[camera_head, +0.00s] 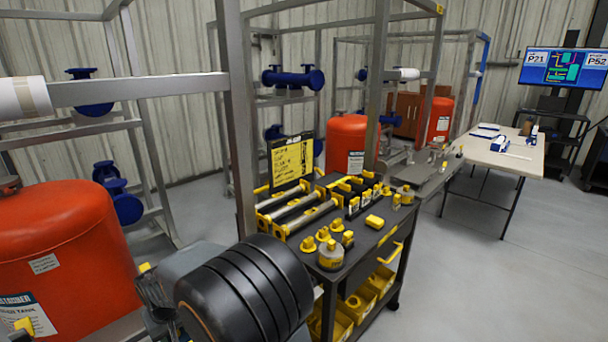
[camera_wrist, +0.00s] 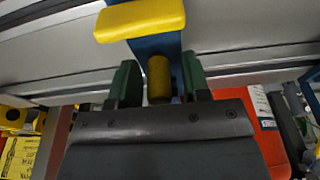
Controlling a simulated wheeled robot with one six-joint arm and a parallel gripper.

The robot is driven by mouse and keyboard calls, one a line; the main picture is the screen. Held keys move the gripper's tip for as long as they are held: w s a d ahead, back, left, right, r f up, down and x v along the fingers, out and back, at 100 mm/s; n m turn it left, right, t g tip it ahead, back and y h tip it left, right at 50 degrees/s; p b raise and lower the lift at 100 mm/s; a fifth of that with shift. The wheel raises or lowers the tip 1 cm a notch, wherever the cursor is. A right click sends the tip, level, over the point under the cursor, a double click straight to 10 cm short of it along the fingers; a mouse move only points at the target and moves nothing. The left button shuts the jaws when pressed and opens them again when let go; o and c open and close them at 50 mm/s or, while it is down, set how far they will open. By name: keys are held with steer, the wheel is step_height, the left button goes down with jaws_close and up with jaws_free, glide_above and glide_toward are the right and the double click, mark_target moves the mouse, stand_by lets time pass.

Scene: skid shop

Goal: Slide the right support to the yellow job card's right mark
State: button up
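A blue support with a yellow pad (camera_wrist: 140,18) on top and a yellow knob (camera_wrist: 158,80) stands ahead of my gripper (camera_wrist: 159,72) in the wrist view. The green-padded fingers are apart, one on each side of the knob, with a small gap visible on both sides. In the head view my dark arm covers most of this area; a small yellow piece (camera_head: 145,267) shows beside it, and I cannot tell for sure that it is the same support. A yellow card (camera_head: 292,160) with dark writing stands on a black board behind the cart; its marks are too small to read.
A black tool cart (camera_head: 335,272) with yellow-capped parts stands right of my arm. Red tanks (camera_head: 65,255) and grey steel frames (camera_head: 240,120) crowd the left and back. A pale table (camera_head: 500,158) is at the far right. The floor at right is clear.

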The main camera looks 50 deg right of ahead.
steer(key=shift+o, duration=0.2)
steer(key=shift+r, duration=0.1)
steer(key=shift+w+p+v, duration=0.25)
steer(key=shift+p+v, duration=0.7)
steer(key=shift+v, duration=0.15)
steer(key=shift+w+p+v, duration=0.2)
steer(key=shift+p+v, duration=0.7)
steer(key=shift+v, duration=0.25)
steer(key=shift+w+p+v, duration=0.25)
steer(key=shift+p+v, duration=0.7)
steer(key=shift+v, duration=0.15)
steer(key=shift+d+r, duration=0.1)
steer(key=shift+r, duration=0.1)
steer(key=s, duration=0.1)
steer(key=s+g, duration=0.1)
steer(key=s, duration=0.1)
steer(key=shift+s+f+n, duration=0.1)
steer(key=shift+f+n, duration=0.2)
steer(key=shift+f, duration=0.1)
steer(key=s+a+r+n+t+p, duration=0.1)
steer(key=s+a+r+t+p, duration=0.1)
steer(key=s+r, duration=0.7)
steer(key=s, duration=0.2)
steer(key=shift+s+r, duration=0.3)
steer(key=shift+s, duration=0.1)
